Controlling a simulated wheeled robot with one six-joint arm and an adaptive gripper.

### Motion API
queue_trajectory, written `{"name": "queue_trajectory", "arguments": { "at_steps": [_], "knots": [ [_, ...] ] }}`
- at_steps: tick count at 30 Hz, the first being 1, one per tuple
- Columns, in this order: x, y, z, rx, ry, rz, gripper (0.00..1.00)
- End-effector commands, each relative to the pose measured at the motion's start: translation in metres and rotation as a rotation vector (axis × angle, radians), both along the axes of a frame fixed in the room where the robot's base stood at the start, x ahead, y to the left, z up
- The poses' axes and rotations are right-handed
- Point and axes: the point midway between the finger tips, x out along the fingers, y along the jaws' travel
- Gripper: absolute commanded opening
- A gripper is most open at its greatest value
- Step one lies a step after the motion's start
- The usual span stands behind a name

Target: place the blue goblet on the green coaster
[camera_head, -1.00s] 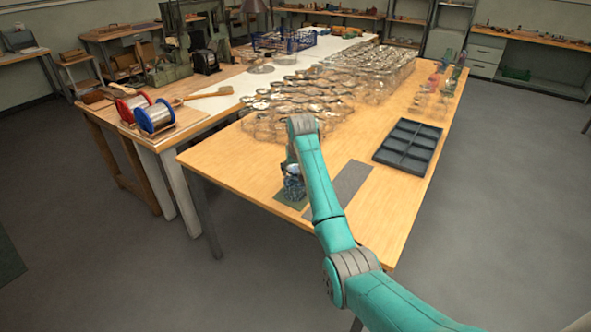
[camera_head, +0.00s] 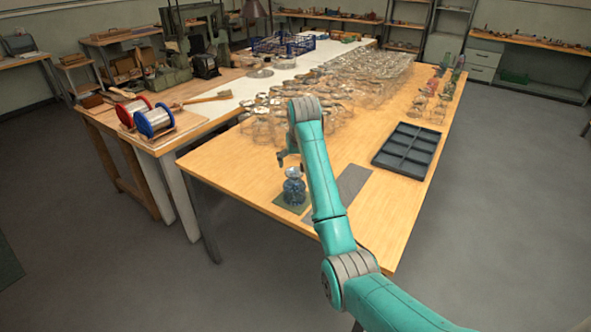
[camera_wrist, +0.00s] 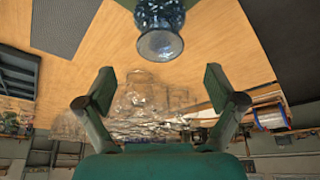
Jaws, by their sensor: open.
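The blue goblet (camera_head: 293,189) stands upright on the green coaster (camera_head: 284,203) near the front edge of the wooden table. In the wrist view the goblet (camera_wrist: 160,22) is at the top centre, beyond the fingertips and apart from them, with part of the green coaster (camera_wrist: 127,4) beside it. My gripper (camera_head: 287,158) is above and behind the goblet in the head view, partly hidden by my arm. In the wrist view my gripper (camera_wrist: 160,88) has its two fingers spread wide with nothing between them.
A grey mat (camera_head: 351,185) lies right of the coaster. A dark divided tray (camera_head: 408,148) is further right. Many clear glasses (camera_head: 330,95) crowd the table behind my gripper. Coloured goblets (camera_head: 440,75) stand at the far right edge. Wire spools (camera_head: 153,121) sit on the left bench.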

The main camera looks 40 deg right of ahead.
Motion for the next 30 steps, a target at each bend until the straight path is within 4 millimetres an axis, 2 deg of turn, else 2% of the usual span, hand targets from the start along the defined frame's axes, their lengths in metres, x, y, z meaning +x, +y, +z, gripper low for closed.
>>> {"name": "queue_trajectory", "arguments": {
  "at_steps": [3,9,30],
  "knots": [
    [-0.007,0.003,0.019,-0.001,-0.002,0.0,0.93],
    [-0.013,0.006,0.035,0.0,-0.001,0.0,0.93],
    [-0.014,0.007,0.038,0.0,0.001,0.0,0.93]
  ]
}}
